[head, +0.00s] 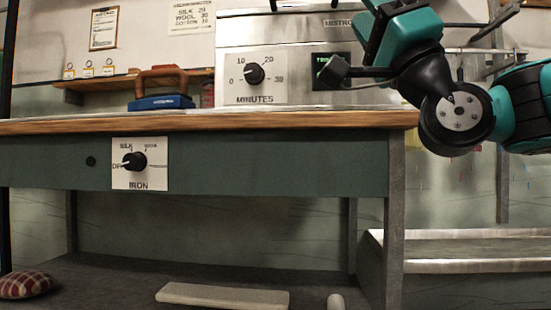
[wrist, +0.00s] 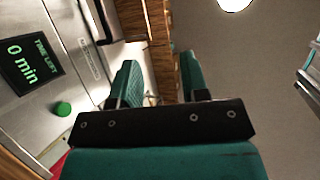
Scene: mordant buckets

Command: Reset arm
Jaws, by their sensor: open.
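My gripper (wrist: 158,76) shows in the wrist view with its two teal fingers spread apart and nothing between them. In the head view my arm reaches in from the right edge and bends up in front of the steel machine (head: 300,62) on the bench. In the head view my arm partly covers the display.
The wood-topped bench (head: 200,121) carries an iron (head: 162,90) with a blue base and brown handle. The minutes dial (head: 254,73) and iron dial (head: 134,161) face me. A plaid cushion (head: 25,284) and pale board (head: 222,296) lie on the lower shelf. A metal-edged trough (head: 470,265) stands right.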

